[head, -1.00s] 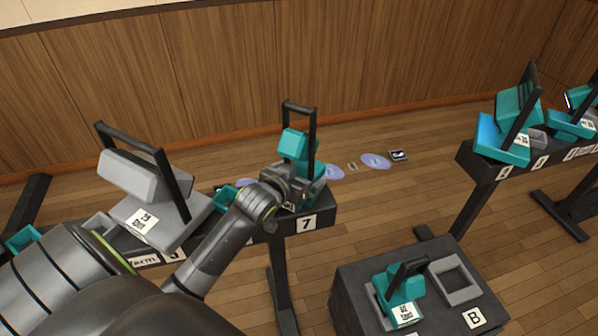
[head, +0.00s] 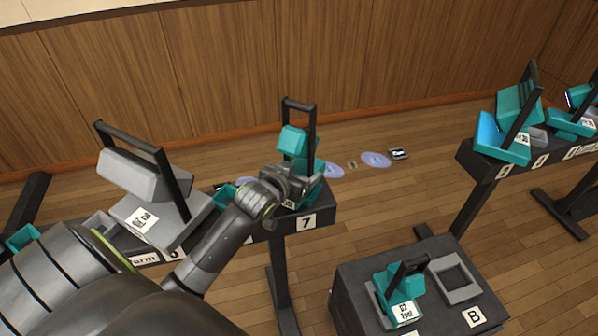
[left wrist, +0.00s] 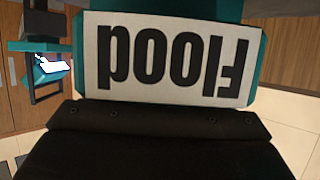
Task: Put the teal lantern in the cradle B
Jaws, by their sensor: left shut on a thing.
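A teal lantern (head: 296,141) with a tall black handle stands upright at place 7 on the dark stand. My left gripper (head: 304,186) is shut on its lower body, and the arm hides part of it. In the left wrist view, an upside-down "Flood" label on the teal lantern (left wrist: 250,30) fills the middle. Cradle B (head: 468,291) is a grey square frame beside the "B" label on the low dark box at bottom right. It looks empty. My right gripper is out of view.
Another teal lantern (head: 393,281) sits in a cradle just left of cradle B. A grey lantern (head: 150,215) stands left of my arm. More teal lanterns stand on a dark stand (head: 486,164) at right. Floor separates the stands and box.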

